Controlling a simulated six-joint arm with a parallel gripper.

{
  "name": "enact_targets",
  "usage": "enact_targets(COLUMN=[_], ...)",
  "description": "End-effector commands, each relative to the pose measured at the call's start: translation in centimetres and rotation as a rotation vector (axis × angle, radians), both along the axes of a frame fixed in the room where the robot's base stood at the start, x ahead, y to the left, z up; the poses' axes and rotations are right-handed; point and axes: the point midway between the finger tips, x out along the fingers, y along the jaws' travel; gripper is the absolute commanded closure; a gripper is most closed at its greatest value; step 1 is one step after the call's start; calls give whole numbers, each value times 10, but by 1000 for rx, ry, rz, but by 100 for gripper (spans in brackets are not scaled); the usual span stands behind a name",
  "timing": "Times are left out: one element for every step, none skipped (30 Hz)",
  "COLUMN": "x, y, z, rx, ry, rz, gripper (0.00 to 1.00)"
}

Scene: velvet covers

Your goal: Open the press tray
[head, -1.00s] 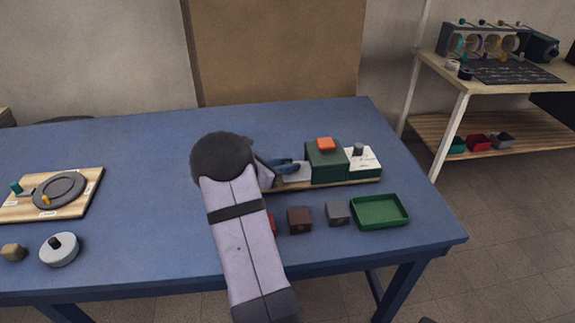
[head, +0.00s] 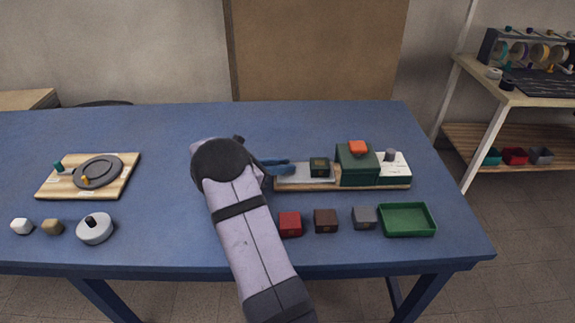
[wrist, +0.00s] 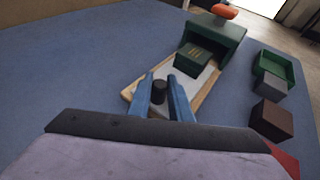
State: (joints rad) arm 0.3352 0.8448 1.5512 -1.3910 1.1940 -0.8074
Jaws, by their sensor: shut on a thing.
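The press is a dark green housing (head: 357,168) with an orange button (head: 358,147) on top, standing on a wooden base. Its pale tray (head: 294,180) extends out of the housing's left side and is open. A dark green block (head: 319,166) with a gold mark lies on the tray, just outside the housing; it also shows in the wrist view (wrist: 194,57). My gripper (wrist: 160,83) has its blue fingers on either side of the tray's black knob (wrist: 159,94) and is shut on it. In the head view the knob is hidden by the fingers.
Red (head: 290,223), brown (head: 326,220) and grey (head: 363,216) blocks stand in front of the press beside a green bin (head: 407,220). A white panel (head: 395,170) with a grey knob is right of the housing. A round fixture board (head: 128,180) lies far left.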

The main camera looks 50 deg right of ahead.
Motion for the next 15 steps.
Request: enact_targets(x=[0,0,0,0,0,0,0,0,0,-1,-1,-1,0,0,0], y=[0,0,0,0,-1,-1,-1,-1,-1,-1,-1,-1,0,1,2], z=[1,0,0,0,0,0,0,0,0,0,0,0,1,1,2], rx=[-1,-1,-1,-1,-1,-1,-1,-1,0,0,0,-1,-1,-1,-1], ry=[0,0,0,0,0,0,0,0,0,0,0,0,0,0,0], rz=[1,1,1,0,0,0,0,0,0,0,0,0,0,0,1], gripper=[100,77,68,63,63,63,63,63,63,63,63,63,63,63,63])
